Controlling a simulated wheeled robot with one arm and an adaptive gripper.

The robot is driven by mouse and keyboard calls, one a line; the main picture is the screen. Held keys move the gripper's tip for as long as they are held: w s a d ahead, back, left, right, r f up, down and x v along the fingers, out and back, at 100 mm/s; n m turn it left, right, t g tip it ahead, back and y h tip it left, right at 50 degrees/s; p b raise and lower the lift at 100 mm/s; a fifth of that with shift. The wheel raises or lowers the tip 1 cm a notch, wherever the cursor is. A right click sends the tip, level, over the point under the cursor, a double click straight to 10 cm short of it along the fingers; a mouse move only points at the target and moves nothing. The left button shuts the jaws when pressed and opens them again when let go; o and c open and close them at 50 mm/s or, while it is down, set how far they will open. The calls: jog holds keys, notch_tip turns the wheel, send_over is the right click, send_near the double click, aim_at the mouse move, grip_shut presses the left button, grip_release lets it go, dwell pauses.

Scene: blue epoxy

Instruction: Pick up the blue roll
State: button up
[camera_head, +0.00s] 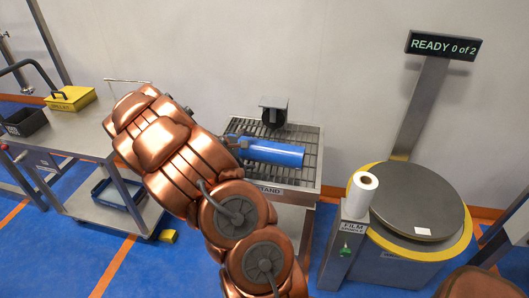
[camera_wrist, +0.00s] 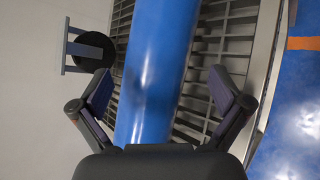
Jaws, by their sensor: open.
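The blue roll (camera_head: 271,152) lies on its side on the slatted top of a stand (camera_head: 305,178) in the head view. In the wrist view the blue roll (camera_wrist: 158,70) runs lengthwise from the top edge down to between the fingers. My gripper (camera_wrist: 160,93) is open, with one dark finger on each side of the roll. A gap shows between each finger and the roll, and I cannot tell how deep the fingers reach. In the head view my copper arm hides most of my gripper, near the roll's left end.
A dark round part on a bracket (camera_head: 273,112) stands behind the roll. To the right are a round turntable (camera_head: 420,200) and a white film roll (camera_head: 361,193) on a post. A grey cart (camera_head: 75,135) with a yellow box (camera_head: 71,98) and a black bin (camera_head: 26,122) stands left.

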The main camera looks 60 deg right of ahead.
jog(key=shift+x, duration=2.7)
jog(key=c, duration=1.3)
